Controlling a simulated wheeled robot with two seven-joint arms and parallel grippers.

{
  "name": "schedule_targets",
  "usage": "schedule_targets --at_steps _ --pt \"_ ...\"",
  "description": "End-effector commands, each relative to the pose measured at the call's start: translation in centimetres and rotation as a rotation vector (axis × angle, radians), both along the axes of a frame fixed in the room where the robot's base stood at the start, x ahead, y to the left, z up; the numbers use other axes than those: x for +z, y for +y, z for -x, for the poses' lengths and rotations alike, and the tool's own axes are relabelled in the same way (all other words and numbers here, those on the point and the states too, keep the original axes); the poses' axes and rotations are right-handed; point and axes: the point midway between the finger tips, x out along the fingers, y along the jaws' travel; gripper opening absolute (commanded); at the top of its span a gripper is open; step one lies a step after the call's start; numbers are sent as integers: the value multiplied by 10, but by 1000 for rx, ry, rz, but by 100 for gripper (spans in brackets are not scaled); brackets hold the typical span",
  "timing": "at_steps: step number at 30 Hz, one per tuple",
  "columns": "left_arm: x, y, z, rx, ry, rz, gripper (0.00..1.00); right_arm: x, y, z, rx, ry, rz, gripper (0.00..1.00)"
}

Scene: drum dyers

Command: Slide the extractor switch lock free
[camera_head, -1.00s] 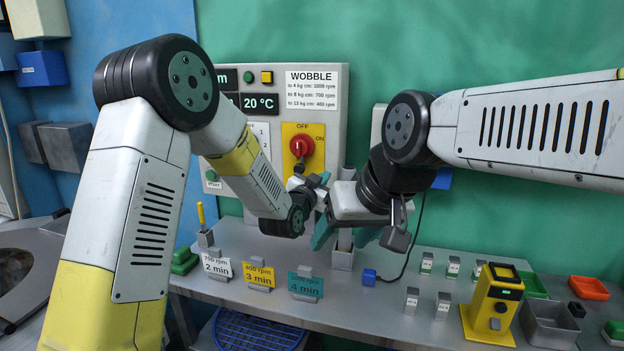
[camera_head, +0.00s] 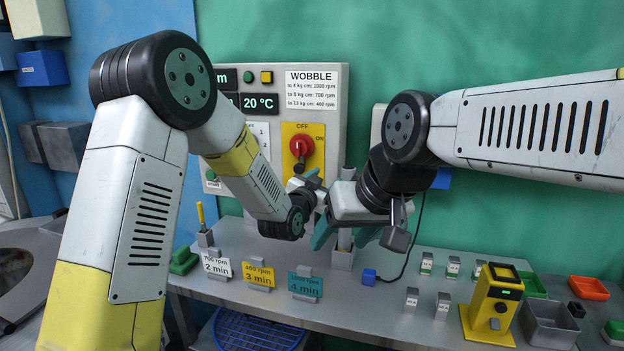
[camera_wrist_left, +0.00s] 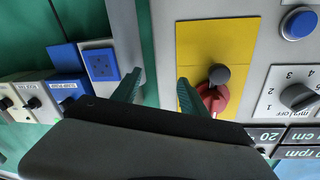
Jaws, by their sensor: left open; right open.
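The extractor switch is a red rotary knob (camera_head: 301,146) on a yellow plate (camera_head: 317,133) marked OFF and ON. A dark piece (camera_head: 300,166) hangs at its lower edge; I cannot tell if it is the lock. In the left wrist view the red knob (camera_wrist_left: 212,98) has a dark grey round end (camera_wrist_left: 219,74) beside it. My left gripper (camera_head: 311,181) is just below the switch, partly hidden by its wrist. Its teal fingers (camera_wrist_left: 158,92) are apart and empty, one overlapping the yellow plate's edge. My right gripper (camera_head: 345,236) is open and empty, lower down near the bench.
The grey control panel (camera_head: 328,110) stands against the green wall. Time cards (camera_head: 258,274) stand along the bench front. A grey holder (camera_head: 342,257) is near my right gripper. A yellow device (camera_head: 492,300) and bins (camera_head: 550,322) are at right. A blue socket (camera_wrist_left: 102,65) shows in the wrist view.

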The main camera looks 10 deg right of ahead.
Motion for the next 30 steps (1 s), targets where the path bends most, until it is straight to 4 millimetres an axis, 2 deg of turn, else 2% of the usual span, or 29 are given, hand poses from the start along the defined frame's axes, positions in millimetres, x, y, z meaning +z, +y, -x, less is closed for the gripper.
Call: schedule_targets --at_steps 9,15,21,30 --pt "-1 -3 70 -63 3 -2 51 0 0 0 0 -1 0 64" --pt "0 -4 106 -94 2 0 51 0 0 0 0 0 0 64" --pt "-1 -4 121 -108 2 0 51 0 0 0 0 0 0 64" --pt "-1 -4 123 -110 2 0 51 0 0 0 0 0 0 64"
